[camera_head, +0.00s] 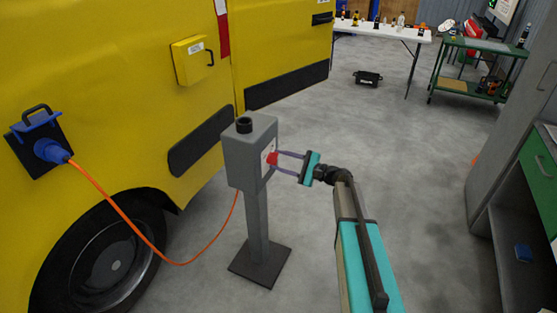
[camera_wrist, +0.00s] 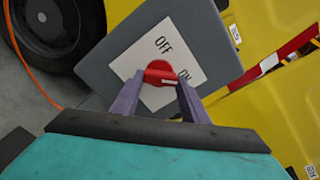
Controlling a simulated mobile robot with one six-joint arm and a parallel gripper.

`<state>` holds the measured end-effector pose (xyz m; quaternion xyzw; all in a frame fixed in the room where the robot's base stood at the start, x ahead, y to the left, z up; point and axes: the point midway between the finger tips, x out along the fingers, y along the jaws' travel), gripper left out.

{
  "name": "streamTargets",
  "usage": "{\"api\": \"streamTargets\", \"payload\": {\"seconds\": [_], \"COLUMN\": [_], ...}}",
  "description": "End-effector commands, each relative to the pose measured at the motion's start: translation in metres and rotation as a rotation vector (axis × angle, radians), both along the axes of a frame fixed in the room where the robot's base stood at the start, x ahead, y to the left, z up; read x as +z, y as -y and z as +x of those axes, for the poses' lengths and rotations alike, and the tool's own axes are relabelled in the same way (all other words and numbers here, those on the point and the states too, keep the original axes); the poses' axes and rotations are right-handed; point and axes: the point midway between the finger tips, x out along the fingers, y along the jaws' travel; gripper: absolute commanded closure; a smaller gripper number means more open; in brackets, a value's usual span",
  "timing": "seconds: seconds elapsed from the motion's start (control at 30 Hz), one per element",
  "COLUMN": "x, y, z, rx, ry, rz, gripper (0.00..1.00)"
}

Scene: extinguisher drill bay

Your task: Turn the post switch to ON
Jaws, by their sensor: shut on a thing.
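The grey post switch box (camera_head: 250,150) stands upright on its pedestal beside the yellow vehicle. Its red knob (camera_head: 271,158) is on the box's right-hand face. In the wrist view the red knob (camera_wrist: 158,70) sits on a white plate (camera_wrist: 193,45) marked OFF at the top and ON at the right. The knob's white mark is at its right end, on the ON side. My gripper (camera_head: 275,161) is at the knob, its purple fingers on either side. In the wrist view my gripper (camera_wrist: 159,80) is shut on the knob; one finger partly hides ON.
An orange cable (camera_head: 140,233) runs from a blue plug (camera_head: 50,150) on the yellow vehicle (camera_head: 110,100) towards the post. A grey cabinet (camera_head: 500,150) stands at the right. A white table (camera_head: 385,30) and green cart (camera_head: 480,65) are at the back. Floor between is mostly clear.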

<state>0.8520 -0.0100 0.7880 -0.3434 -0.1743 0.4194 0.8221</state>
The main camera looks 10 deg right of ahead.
Motion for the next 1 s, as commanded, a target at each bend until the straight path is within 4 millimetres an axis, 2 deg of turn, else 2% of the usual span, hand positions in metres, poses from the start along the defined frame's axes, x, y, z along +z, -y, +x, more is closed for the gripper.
{"api": "streamTargets", "payload": {"seconds": [0.47,0.5,0.6,1.0], "x": [-0.0016,-0.0016,-0.0013,-0.0005], "y": [0.0039,0.0039,0.003,0.003], "z": [0.0002,0.0002,0.0003,-0.0015], "rx": [-0.008,-0.008,-0.006,-0.003], "ry": [-0.02,-0.02,-0.019,-0.016], "rz": [0.012,0.012,0.012,0.012], "gripper": [0.82,0.54,0.41,0.41]}}
